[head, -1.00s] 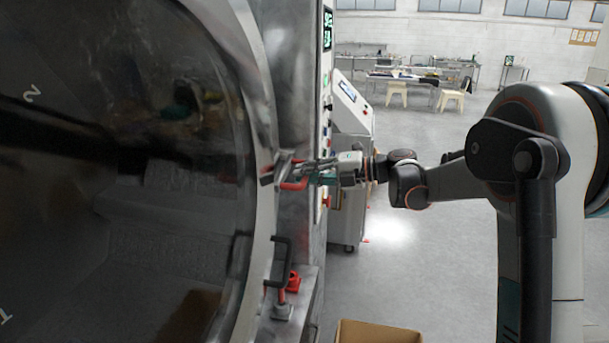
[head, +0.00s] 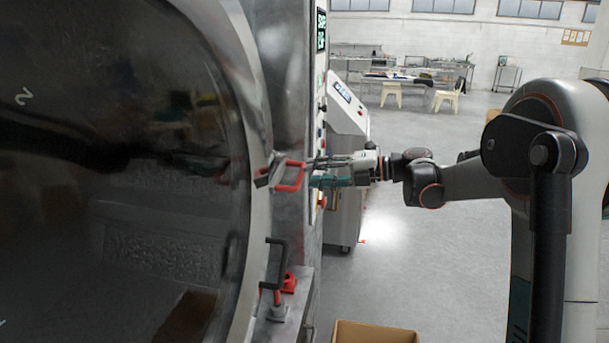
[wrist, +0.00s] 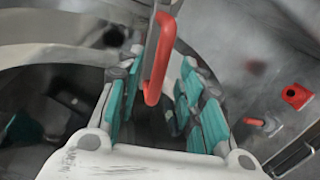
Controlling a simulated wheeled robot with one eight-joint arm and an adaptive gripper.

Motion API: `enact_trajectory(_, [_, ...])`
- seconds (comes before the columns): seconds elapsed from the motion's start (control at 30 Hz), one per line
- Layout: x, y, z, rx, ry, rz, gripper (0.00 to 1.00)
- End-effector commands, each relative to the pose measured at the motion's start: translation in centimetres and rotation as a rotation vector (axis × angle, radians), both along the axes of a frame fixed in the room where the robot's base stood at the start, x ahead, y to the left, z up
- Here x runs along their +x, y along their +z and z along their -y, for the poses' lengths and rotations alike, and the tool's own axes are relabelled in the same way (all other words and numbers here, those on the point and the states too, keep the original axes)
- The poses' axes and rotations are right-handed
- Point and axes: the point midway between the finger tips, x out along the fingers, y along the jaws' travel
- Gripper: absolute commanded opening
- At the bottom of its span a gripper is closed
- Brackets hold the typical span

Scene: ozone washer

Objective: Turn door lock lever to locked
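The door lock lever (head: 290,186) is a red loop-shaped handle on a grey bracket at the rim of the round washer door (head: 262,215). In the wrist view the red lever (wrist: 163,55) lies between the two teal-padded fingers, with gaps on both sides. My gripper (head: 311,172) is open, just right of the lever in the head view; its fingers are spread one above the other. The open gripper (wrist: 161,80) also shows in the wrist view, around the lever's end without visibly pressing on it.
A second, dark handle (head: 277,262) with a red-tipped fitting (head: 289,283) sits below the lever. The control panel (head: 321,110) with buttons stands just behind my gripper. A cardboard box (head: 375,331) is on the floor. The floor to the right is open.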

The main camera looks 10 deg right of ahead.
Motion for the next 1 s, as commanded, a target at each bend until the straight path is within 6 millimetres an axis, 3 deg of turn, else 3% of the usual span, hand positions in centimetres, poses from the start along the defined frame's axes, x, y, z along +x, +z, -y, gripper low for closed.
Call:
enact_trajectory(0.2, [-1.6,0.8,4.1,0.001,-0.003,0.000,0.35])
enact_trajectory(0.4, [-2.4,1.3,6.1,0.000,-0.001,0.000,0.35])
enact_trajectory(0.87, [-2.7,1.4,6.5,-0.007,0.002,0.008,0.35])
enact_trajectory(1.0, [-3.3,1.1,5.7,-0.107,0.034,0.096,0.35])
